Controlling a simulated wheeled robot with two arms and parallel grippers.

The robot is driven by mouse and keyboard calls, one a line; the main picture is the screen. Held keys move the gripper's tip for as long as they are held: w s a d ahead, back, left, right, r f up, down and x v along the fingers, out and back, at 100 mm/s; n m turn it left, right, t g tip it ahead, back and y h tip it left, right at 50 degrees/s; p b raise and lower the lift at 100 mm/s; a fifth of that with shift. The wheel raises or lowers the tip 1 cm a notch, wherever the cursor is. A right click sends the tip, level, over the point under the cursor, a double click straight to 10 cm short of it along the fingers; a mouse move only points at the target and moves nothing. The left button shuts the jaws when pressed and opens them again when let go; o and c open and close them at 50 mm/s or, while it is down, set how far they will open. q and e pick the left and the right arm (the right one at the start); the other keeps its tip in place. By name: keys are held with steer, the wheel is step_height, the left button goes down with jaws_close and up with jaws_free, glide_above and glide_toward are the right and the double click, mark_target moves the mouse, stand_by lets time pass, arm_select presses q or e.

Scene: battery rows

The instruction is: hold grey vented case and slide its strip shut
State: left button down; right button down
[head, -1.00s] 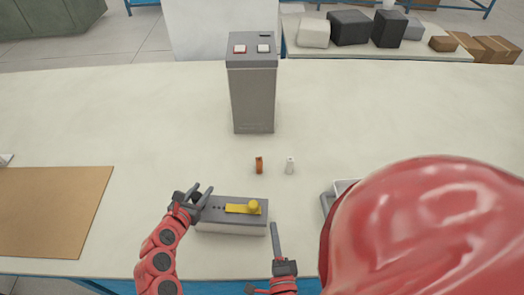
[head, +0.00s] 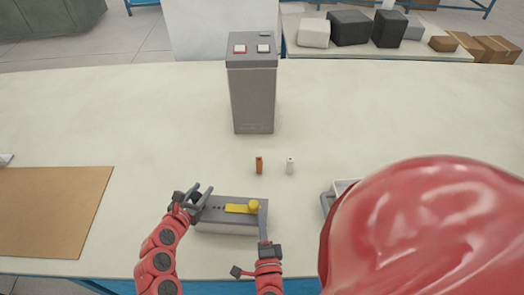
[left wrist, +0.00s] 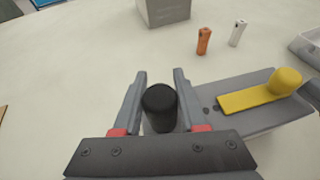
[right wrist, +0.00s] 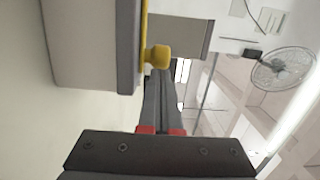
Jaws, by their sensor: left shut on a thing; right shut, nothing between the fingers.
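The grey case (head: 230,227) lies on the table in front of me, with small dark holes in its top. A yellow strip (head: 238,208) with a round yellow knob (head: 254,205) lies along its top toward the right end. My left gripper (head: 196,199) is shut on a black post (left wrist: 160,106) at the case's left end.
An orange battery (head: 259,165) and a white battery (head: 290,165) stand behind the case. A grey tower (head: 252,100) with two buttons rises further back. A grey tray (head: 328,203) at right is mostly hidden. A brown mat (head: 50,210) lies at left.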

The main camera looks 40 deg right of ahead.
mark_target(245, 222)
steer(key=shift+w+a, duration=1.5)
steer(key=shift+a, duration=0.3)
